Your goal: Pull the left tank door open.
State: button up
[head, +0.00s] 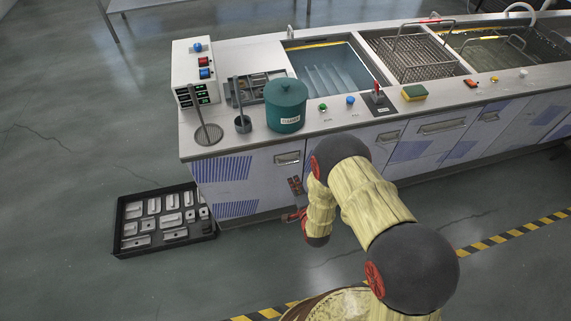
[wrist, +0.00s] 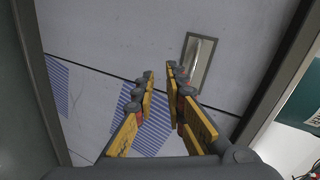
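The left tank door (head: 250,175) is a pale front panel with blue striped patches below the bench top. Its silver recessed handle (head: 287,158) is near its upper right corner. In the wrist view the handle (wrist: 199,62) lies just right of and beyond my fingertips. My gripper (wrist: 160,73) is open and empty, with a gap between its yellow-padded fingers. It points at the door front and does not hold the handle. In the head view my arm hides part of the cabinet front right of this door.
The bench top holds a green canister (head: 286,105), a control box (head: 194,72) and sunken tanks (head: 330,68). A black tray of metal parts (head: 165,220) lies on the floor left of the cabinet. The floor between them looks narrow.

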aim_at(290, 163)
jog(key=shift+w+a+r+m+t+b, duration=0.3)
jog(key=shift+w+a+r+m+b, duration=0.1)
jog(key=shift+w, duration=1.05)
jog(key=shift+w+a+r+m+t+b, duration=0.3)
jog(key=shift+w+a+r+m, duration=0.1)
jog(key=shift+w, duration=1)
jog(key=shift+w+a+r+m+t+b, duration=0.3)
jog(key=shift+w+a+r+m+b, duration=0.1)
jog(key=shift+w, duration=1.05)
grip_shut()
jog(key=shift+s+f, duration=0.1)
jog(key=shift+s, duration=0.05)
